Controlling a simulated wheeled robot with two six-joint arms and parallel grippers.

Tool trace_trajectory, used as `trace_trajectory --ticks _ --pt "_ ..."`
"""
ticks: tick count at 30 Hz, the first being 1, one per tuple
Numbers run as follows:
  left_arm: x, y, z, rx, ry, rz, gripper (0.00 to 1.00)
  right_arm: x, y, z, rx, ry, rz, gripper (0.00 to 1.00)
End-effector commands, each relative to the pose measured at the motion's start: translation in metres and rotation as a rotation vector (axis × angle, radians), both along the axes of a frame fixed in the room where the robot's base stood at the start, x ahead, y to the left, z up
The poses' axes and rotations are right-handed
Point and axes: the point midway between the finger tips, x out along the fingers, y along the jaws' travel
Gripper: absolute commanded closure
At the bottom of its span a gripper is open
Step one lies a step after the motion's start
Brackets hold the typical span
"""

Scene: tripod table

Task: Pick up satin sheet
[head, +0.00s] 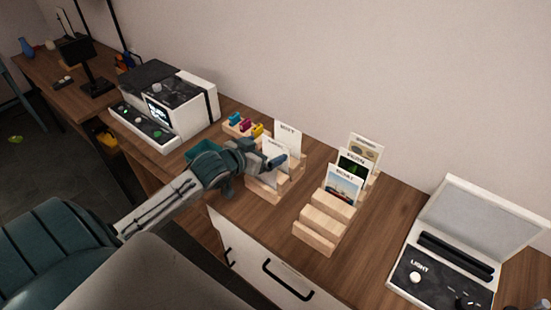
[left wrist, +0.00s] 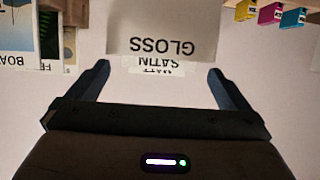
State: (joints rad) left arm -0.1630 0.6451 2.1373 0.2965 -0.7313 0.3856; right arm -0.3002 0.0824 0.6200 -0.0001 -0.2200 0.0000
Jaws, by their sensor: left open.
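The satin sheet (left wrist: 152,62) shows in the left wrist view as a narrow strip with upside-down lettering. It lies between the gloss sheet (left wrist: 165,25), which covers most of it, and the matt sheet (left wrist: 160,71). In the head view the sheets stand in a wooden rack (head: 262,188), with one white sheet (head: 288,134) at the back; I cannot make out the satin label there. My left gripper (head: 270,161) is open at the rack, over its front sheets. In the left wrist view its fingers (left wrist: 160,80) are apart, with the labels seen between them. My right gripper is out of view.
A second stepped rack (head: 327,220) holds picture cards to the right. A printer (head: 182,105) is left; a light box (head: 440,270) is far right. Bare wood lies between the racks.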

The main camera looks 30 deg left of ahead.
Motion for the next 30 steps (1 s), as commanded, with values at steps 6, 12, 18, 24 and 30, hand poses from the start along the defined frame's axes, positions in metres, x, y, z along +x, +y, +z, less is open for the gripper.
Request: trace_trajectory --ticks 6,12,18,24,30 --pt "0.024 -0.003 -0.009 -0.006 -0.002 0.002 0.0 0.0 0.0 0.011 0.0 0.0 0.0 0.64" --pt "0.041 -0.004 -0.018 -0.002 -0.001 0.002 0.0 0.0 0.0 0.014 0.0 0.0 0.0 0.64" --pt "0.042 -0.004 -0.02 0.001 -0.001 0.0 0.0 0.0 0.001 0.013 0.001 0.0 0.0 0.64" --pt "0.042 -0.004 -0.02 0.0 0.0 0.0 0.29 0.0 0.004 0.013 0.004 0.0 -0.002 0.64" --pt "0.042 -0.004 -0.02 0.0 0.0 0.0 0.43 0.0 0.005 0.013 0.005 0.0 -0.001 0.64"
